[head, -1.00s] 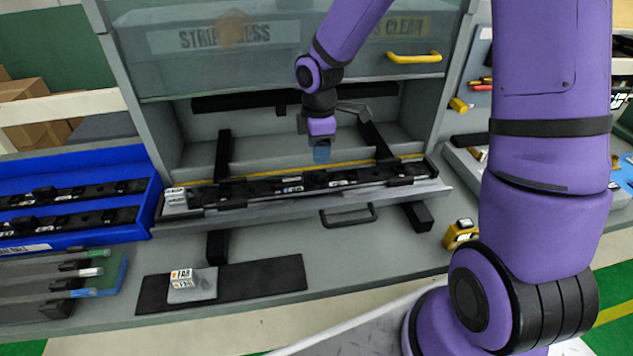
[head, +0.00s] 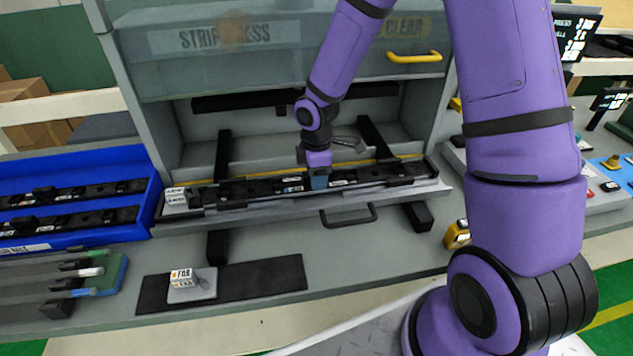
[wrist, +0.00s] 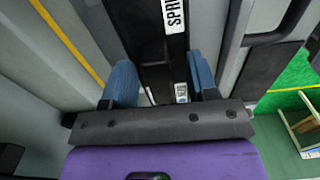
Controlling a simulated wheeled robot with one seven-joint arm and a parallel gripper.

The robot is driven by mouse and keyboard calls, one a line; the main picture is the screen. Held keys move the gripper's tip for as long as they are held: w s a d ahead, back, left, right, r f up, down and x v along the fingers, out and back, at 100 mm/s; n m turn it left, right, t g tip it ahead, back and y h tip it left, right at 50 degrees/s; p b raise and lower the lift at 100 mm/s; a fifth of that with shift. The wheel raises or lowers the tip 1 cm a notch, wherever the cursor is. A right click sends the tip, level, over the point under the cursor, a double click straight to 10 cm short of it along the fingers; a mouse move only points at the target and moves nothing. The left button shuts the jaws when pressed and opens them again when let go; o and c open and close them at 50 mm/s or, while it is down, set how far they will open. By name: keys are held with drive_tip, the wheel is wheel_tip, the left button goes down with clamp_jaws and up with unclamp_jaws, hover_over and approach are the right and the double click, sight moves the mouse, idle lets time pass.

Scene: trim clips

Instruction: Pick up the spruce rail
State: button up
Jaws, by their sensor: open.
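The spruce rail (head: 255,188) is a long black bar with small white labels, lying in the grey tray of the press. In the wrist view the rail (wrist: 177,55) carries a white label whose visible letters read "SPR". My gripper (head: 319,182) is lowered over the middle of the rail. In the wrist view my gripper (wrist: 163,78) is open, with one blue finger on each side of the rail. I cannot tell whether the fingers touch it. The part of the rail under the gripper's body is hidden.
A white-labelled block (head: 175,197) stands at the tray's left end. A blue bin (head: 150,195) with more black rails is at left. A "FAR" block (head: 181,277) sits on a dark mat (head: 255,278) in front. The press hood (head: 275,65) hangs above, behind the arm.

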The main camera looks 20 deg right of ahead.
clamp_jaws()
drive_tip(key=shift+r, duration=0.1)
